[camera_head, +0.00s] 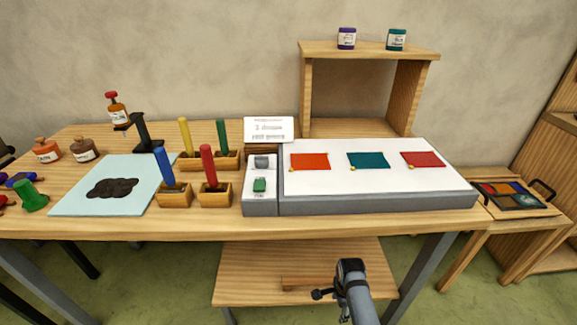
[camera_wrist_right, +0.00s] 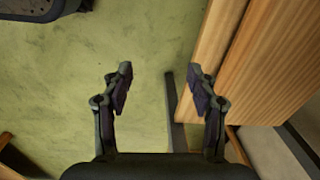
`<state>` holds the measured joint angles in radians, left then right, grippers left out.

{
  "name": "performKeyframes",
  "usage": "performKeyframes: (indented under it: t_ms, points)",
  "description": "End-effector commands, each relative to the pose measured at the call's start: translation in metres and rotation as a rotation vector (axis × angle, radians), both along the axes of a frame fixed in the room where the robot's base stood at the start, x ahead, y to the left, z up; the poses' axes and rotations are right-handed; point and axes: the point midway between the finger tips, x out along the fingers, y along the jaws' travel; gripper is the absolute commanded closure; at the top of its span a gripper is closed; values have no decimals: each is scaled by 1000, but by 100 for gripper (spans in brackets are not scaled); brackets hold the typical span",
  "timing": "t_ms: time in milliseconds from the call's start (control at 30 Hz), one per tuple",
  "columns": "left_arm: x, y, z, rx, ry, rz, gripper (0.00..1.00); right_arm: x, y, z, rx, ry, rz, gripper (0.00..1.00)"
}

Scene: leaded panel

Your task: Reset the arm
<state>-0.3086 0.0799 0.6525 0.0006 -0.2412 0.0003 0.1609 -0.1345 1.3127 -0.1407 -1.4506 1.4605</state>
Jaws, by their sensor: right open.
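My right gripper (camera_head: 324,294) is low in front of the table's front edge, near the lower shelf in the head view. In the right wrist view the right gripper (camera_wrist_right: 160,90) is open, with its two fingers apart and nothing between them. Green floor and a dark table leg show beyond the fingers. My left gripper is not in the head view.
The wooden table (camera_head: 330,226) carries a light panel (camera_head: 380,203) with red, teal and crimson pieces, colored sticks in wooden blocks, a blue mat (camera_head: 75,200), bottles and a sign (camera_head: 269,129). A lower shelf (camera_head: 250,275) is under it. A side table (camera_head: 470,230) stands right.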

Motion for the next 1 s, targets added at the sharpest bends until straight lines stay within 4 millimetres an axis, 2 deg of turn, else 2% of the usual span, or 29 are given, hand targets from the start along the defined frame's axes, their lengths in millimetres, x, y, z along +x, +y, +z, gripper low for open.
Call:
performKeyframes:
  t_ms: [200,367,500,700,1000]
  points:
    - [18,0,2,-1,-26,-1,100,-21,-26,11,-30,-40,187,41]
    - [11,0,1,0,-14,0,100,-44,-47,29,-67,-74,393,41]
    - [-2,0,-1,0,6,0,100,-67,-62,51,-112,-106,605,41]
    - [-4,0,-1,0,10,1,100,-100,-76,89,-187,-138,920,41]
    - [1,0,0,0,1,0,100,-141,-79,145,-287,-167,1322,41]
